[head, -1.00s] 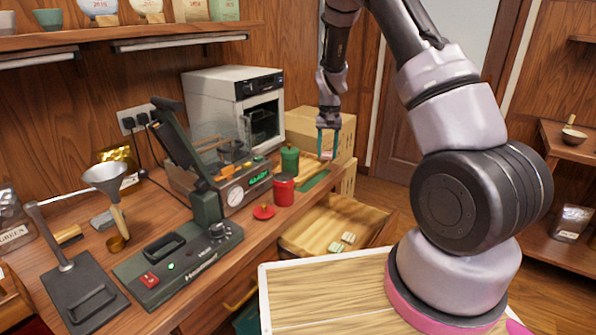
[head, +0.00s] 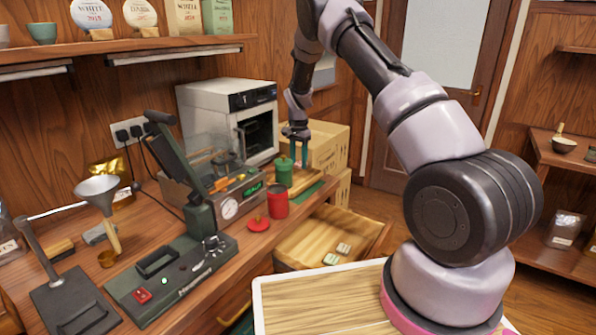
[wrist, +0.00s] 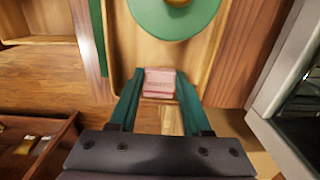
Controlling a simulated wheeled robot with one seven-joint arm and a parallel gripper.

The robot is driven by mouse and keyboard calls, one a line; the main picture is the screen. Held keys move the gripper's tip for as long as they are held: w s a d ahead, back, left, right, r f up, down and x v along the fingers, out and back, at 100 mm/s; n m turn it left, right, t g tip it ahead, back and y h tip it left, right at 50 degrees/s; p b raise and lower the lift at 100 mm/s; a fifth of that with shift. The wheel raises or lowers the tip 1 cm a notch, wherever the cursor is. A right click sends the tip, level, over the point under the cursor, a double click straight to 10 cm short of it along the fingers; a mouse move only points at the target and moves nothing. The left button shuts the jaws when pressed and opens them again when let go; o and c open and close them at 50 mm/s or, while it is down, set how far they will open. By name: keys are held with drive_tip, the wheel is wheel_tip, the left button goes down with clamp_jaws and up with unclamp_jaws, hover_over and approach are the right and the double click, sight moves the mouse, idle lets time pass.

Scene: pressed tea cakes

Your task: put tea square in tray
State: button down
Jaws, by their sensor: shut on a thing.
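My gripper (head: 299,163) is over the back of the counter, pointing down, just behind the green canister. In the wrist view its teal fingers (wrist: 158,100) are shut on a pink tea square (wrist: 158,82), which has faint lettering on top. The shallow wooden tray (wrist: 133,42) lies under the fingertips, and the square appears over its near end. Whether the square touches the tray floor, I cannot tell. In the head view the tray (head: 306,184) shows partly behind the canister, and the held square is not discernible.
A red canister (head: 277,203) stands nearer. An open drawer (head: 305,245) below holds pale squares (head: 337,253).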

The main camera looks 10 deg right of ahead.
sight(298, 164)
drive_tip(key=shift+f, duration=1.75)
drive_tip(key=shift+f, duration=0.1)
drive_tip(key=shift+c, duration=1.8)
unclamp_jaws()
